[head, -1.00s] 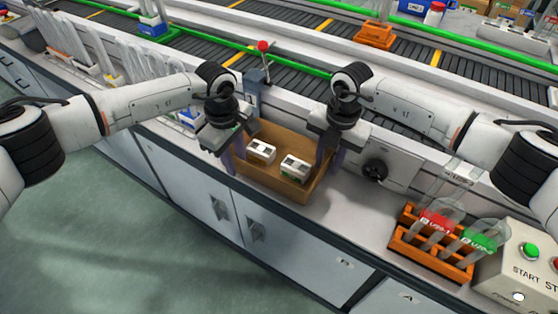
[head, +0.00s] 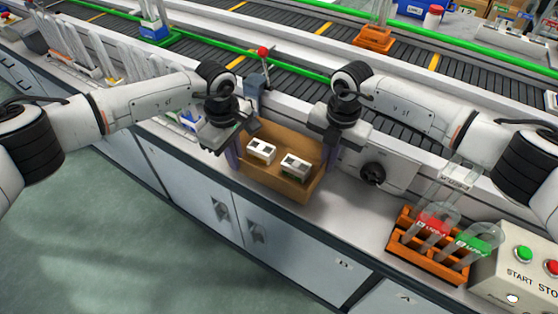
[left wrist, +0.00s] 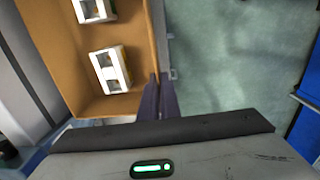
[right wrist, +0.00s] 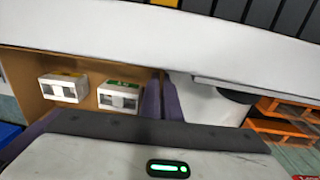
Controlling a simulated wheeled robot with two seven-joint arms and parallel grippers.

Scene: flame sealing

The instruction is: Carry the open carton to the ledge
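The open carton (head: 282,184) is a brown, topless box in the middle of the head view. Two white boxes (head: 262,151) (head: 295,167) lie inside it. My left gripper (head: 234,155) is shut on its left wall, and the purple fingers (left wrist: 159,96) pinch the wall edge in the left wrist view. My right gripper (head: 332,152) is shut on the right wall, and its fingers (right wrist: 161,97) pinch that edge in the right wrist view. The carton's near side covers part of the counter's front edge. Its underside is hidden, so its height is unclear.
The narrow counter (head: 365,214) carries an orange tube rack (head: 430,250) and a start/stop box (head: 515,265) at right. A panel with a black knob (head: 372,173) stands right of the carton. A red-topped lever (head: 263,52) stands behind. Conveyors (head: 300,75) run beyond.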

